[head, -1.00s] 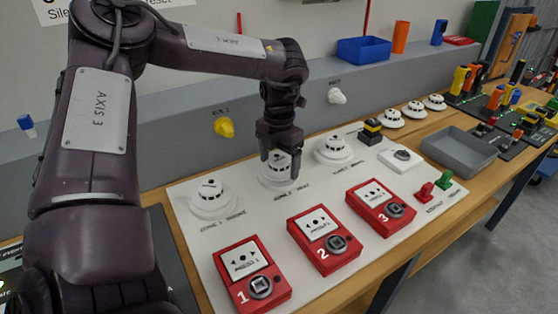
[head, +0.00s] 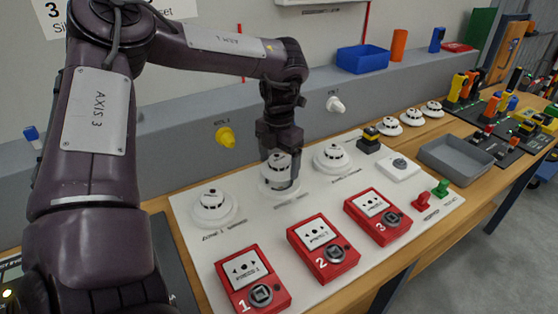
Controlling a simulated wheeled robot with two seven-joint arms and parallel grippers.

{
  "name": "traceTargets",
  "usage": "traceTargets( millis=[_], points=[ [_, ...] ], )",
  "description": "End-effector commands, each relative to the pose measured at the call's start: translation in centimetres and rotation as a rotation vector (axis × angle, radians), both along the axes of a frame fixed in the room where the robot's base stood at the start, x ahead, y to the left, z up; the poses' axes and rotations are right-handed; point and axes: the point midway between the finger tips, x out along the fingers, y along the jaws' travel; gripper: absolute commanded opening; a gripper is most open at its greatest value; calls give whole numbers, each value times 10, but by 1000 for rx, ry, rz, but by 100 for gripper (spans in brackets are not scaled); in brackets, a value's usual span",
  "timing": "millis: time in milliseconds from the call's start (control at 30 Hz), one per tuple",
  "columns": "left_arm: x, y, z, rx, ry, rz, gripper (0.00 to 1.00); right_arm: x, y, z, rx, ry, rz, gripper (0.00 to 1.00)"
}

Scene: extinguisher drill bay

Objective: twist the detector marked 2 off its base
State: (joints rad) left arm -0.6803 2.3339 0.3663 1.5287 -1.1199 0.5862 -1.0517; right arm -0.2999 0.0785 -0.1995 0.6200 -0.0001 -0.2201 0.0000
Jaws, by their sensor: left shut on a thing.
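The middle white detector (head: 279,167), in the second zone place, sits on its round white base (head: 268,188) on the white board. My left gripper (head: 280,176) points down over it and is shut on the detector, with a finger on either side. The fingers hide part of the detector, and I cannot read a number on it. Whether the detector has turned on its base cannot be told. My right gripper is not in view.
Two more detectors flank it, one at left (head: 212,203) and one at right (head: 331,157). Red call points 1 (head: 252,280), 2 (head: 323,247) and 3 (head: 378,216) stand in front. A yellow knob (head: 226,138) juts from the grey ledge behind. A grey tray (head: 457,158) lies at right.

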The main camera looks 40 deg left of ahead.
Motion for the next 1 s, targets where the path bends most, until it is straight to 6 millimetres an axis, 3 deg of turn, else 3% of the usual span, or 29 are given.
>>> traceTargets(
  millis=[1000],
  points=[
    [0, 0, 26, 0, 0, 0, 57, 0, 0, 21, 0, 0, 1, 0]
  ],
)
